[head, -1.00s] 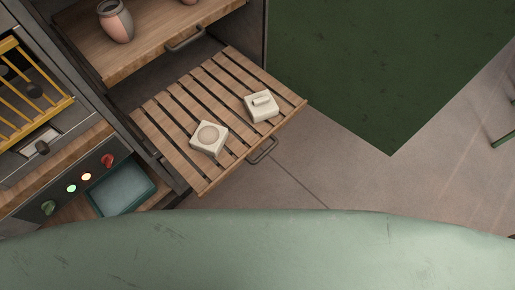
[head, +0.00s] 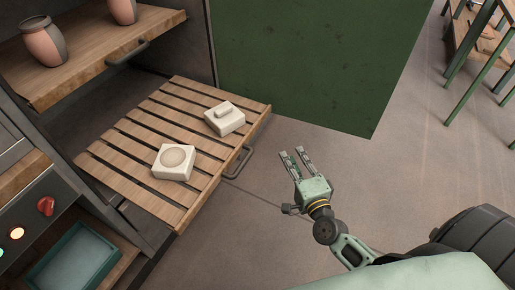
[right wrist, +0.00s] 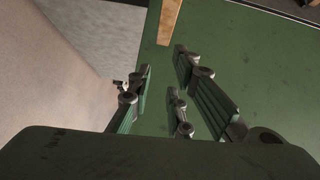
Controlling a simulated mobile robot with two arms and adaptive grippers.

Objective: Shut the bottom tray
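The bottom tray (head: 137,179), a slatted wooden shelf, is pulled out of the rack in the head view. Its dark handle (head: 240,160) is on its front edge. A white block with a round hollow (head: 174,162) and a white block with a raised bar (head: 225,119) rest on it. My right gripper (head: 291,155) is open and empty, to the right of the handle and apart from it. In the right wrist view its fingers (right wrist: 172,95) stand apart, and a wooden strip (right wrist: 169,22) shows at the top. My left gripper is not in view.
Above, a wooden shelf (head: 93,69) with a handle holds two pots (head: 44,42). A green panel (head: 300,60) stands behind the tray's right side. A control panel with a red knob (head: 46,206) and a blue-green bin (head: 75,262) are at lower left. Floor right of the tray is clear.

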